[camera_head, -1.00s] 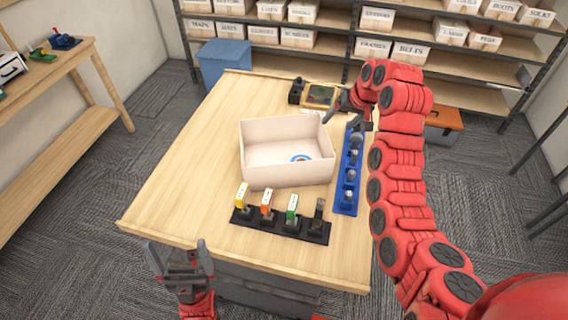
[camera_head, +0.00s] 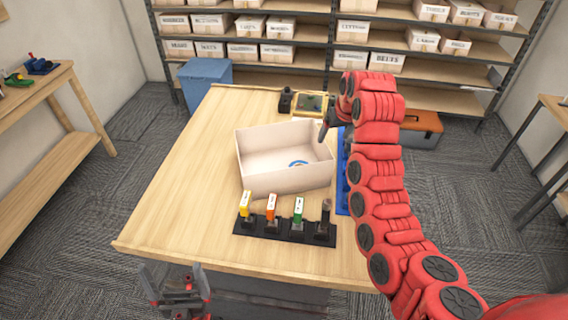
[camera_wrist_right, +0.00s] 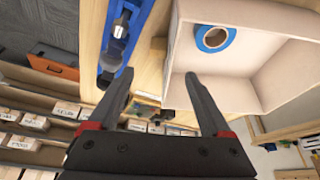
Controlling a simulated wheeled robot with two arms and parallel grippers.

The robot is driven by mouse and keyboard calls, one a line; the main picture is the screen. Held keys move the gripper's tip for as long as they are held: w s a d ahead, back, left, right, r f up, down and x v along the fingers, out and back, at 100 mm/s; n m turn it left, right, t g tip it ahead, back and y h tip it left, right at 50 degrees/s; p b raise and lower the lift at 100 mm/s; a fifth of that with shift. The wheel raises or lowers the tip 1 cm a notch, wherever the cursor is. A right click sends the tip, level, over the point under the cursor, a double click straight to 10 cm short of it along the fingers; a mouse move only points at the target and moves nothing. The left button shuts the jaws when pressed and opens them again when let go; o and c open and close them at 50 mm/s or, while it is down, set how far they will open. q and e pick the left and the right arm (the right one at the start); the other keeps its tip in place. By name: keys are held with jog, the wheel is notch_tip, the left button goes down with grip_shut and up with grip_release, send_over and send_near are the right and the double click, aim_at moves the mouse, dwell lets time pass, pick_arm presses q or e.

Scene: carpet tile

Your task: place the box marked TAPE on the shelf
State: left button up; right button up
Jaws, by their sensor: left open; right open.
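An open white box (camera_head: 285,183) stands on the wooden table and holds a blue-rimmed tape roll (camera_head: 298,163). No TAPE lettering shows on its visible sides. The box (camera_wrist_right: 225,90) and roll (camera_wrist_right: 213,38) also show in the right wrist view. My right gripper (camera_wrist_right: 158,76) is open and empty beside the box; in the head view its fingers (camera_head: 326,124) are near the box's right back corner. Whether a finger touches the box wall I cannot tell. My left gripper (camera_head: 178,290) is open and empty before the table's front edge. The shelf unit (camera_head: 300,67) stands behind the table.
Labelled boxes (camera_head: 277,53) fill much of the shelf, with bare stretches between. A black holder (camera_head: 285,230) with several coloured items stands in front of the box. A blue rack (camera_head: 342,170) lies right of it. A blue bin (camera_head: 205,82) and orange toolbox (camera_head: 422,122) stand on the floor.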

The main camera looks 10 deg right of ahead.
aim_at(326, 151)
jog(key=b+x, duration=0.3)
jog(key=x, duration=0.3)
jog(key=shift+w+f+b, duration=0.15)
jog(key=shift+b, duration=0.25)
jog(key=shift+w+f+p, duration=0.2)
jog(key=shift+f+p, duration=0.3)
jog(key=shift+p, duration=0.15)
jog(key=p+x, duration=0.1)
jog(key=x, duration=0.2)
jog(key=shift+f, duration=0.25)
jog(key=shift+w+f, duration=0.2)
jog(key=shift+f, duration=0.1)
grip_shut()
